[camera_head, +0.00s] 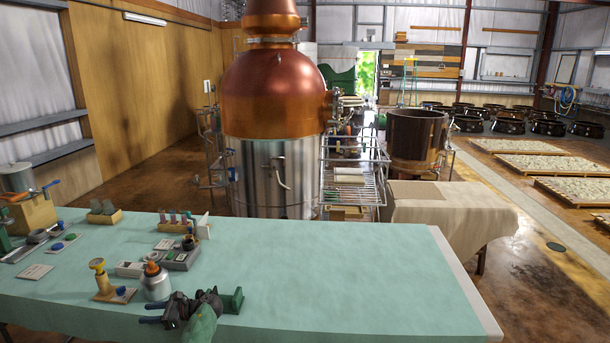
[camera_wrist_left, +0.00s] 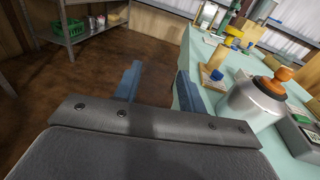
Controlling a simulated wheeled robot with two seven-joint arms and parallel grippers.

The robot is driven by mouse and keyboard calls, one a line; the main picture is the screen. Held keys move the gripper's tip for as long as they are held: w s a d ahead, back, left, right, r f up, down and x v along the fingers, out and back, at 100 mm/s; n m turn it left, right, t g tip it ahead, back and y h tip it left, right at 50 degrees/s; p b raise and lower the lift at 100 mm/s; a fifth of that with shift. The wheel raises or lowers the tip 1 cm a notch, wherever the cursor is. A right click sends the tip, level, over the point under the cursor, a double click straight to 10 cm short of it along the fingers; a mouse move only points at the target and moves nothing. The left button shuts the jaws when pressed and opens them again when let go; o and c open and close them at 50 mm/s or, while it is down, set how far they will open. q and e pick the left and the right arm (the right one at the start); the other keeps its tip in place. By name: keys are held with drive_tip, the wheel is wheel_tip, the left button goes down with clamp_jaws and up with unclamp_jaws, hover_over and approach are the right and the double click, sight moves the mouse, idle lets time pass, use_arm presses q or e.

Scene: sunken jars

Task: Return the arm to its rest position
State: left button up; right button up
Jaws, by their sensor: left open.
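My left gripper (camera_head: 150,313) is low over the front edge of the green-covered table, its arm coming in from the bottom of the head view. Its two blue fingers point left. In the left wrist view the fingers (camera_wrist_left: 157,86) are apart with nothing between them, and bare floor shows beyond. A silver jar (camera_head: 157,289) with an orange-brown top stands on the table just behind the gripper. The jar (camera_wrist_left: 248,108) also shows to the right of the fingers in the wrist view, apart from them. My right gripper is not in view.
A wooden stand with a yellow knob (camera_head: 98,268) is left of the jar. The table's right half (camera_head: 350,270) is clear. A copper still (camera_head: 275,95) stands behind.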

use_arm(q)
drive_tip(key=s+d+f+n+t+h, duration=0.1)
drive_tip(key=s+d+f+h, duration=0.25)
drive_tip(key=s+f, duration=0.65)
drive_tip(key=s+d+f+n+t+h, duration=0.15)
drive_tip(key=s+d+f, duration=0.3)
drive_tip(key=f, duration=0.95)
drive_tip(key=s+d+f+n+t+h, duration=0.1)
drive_tip(key=s+d+f+h, duration=0.3)
drive_tip(key=s+f, duration=0.6)
drive_tip(key=s+d+f+n+h, duration=0.3)
drive_tip(key=s+d+f, duration=0.2)
drive_tip(key=s, duration=0.5)
drive_tip(key=s+d+f+n+h, duration=0.3)
drive_tip(key=s+d, duration=0.4)
drive_tip(key=s, duration=0.4)
drive_tip(key=s+d+f+n+h, duration=0.2)
drive_tip(key=s+d+f+n, duration=0.2)
drive_tip(key=s, duration=0.6)
drive_tip(key=shift+s+d+f+n+h, duration=0.15)
drive_tip(key=shift+d+f+n+h, duration=0.25)
drive_tip(key=shift+d+f, duration=1)
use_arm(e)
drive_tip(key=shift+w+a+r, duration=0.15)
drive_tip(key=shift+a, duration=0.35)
use_arm(q)
drive_tip(key=shift+a+f, duration=0.1)
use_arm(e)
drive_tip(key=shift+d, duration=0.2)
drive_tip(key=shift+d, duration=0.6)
